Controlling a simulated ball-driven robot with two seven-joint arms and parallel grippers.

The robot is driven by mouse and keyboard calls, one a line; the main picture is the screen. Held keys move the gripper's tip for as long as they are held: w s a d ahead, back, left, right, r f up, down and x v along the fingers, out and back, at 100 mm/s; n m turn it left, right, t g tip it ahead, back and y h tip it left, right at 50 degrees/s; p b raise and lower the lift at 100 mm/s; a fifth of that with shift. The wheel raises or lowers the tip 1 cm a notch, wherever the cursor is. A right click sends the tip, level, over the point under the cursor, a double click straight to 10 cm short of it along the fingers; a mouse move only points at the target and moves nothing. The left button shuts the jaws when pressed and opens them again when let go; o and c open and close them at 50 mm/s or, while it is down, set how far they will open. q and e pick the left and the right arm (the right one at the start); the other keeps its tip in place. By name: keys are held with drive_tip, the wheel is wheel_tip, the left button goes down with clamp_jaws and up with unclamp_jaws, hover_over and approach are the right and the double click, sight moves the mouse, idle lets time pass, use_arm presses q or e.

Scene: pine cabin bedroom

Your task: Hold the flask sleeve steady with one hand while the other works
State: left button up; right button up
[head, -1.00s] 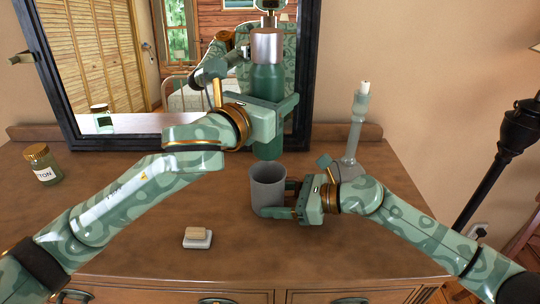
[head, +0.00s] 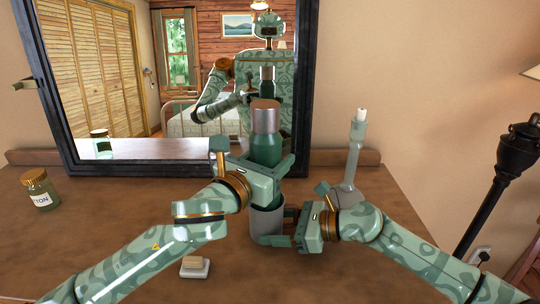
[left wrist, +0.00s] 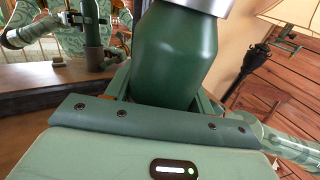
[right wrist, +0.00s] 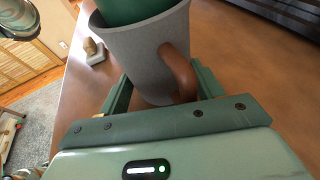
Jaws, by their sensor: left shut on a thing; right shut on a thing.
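The green flask (head: 265,148) with a silver band and brown top stands upright in my left gripper (head: 278,170), which is shut around its body. The grey flask sleeve (head: 267,222) is on the dresser directly below, with my right gripper (head: 283,232) shut on it from the right. In the right wrist view, the flask's green lower end (right wrist: 130,8) is inside the mouth of the sleeve (right wrist: 150,45), which has a brown loop (right wrist: 178,72). How deep the flask sits is hidden. The left wrist view shows the flask body (left wrist: 172,58) between the fingers.
A small block on a white dish (head: 195,268) lies at the front left. A gold-lidded jar (head: 40,190) is far left. A mirror (head: 120,150) stands behind.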

use_arm(q)
drive_tip(key=shift+f, duration=0.2)
drive_tip(key=o, duration=1.2)
drive_tip(key=shift+c, duration=0.2)
drive_tip(key=shift+r, duration=0.4)
drive_tip(key=v, duration=1.2)
drive_tip(key=shift+r, duration=0.2)
use_arm(e)
drive_tip(key=o, duration=1.1)
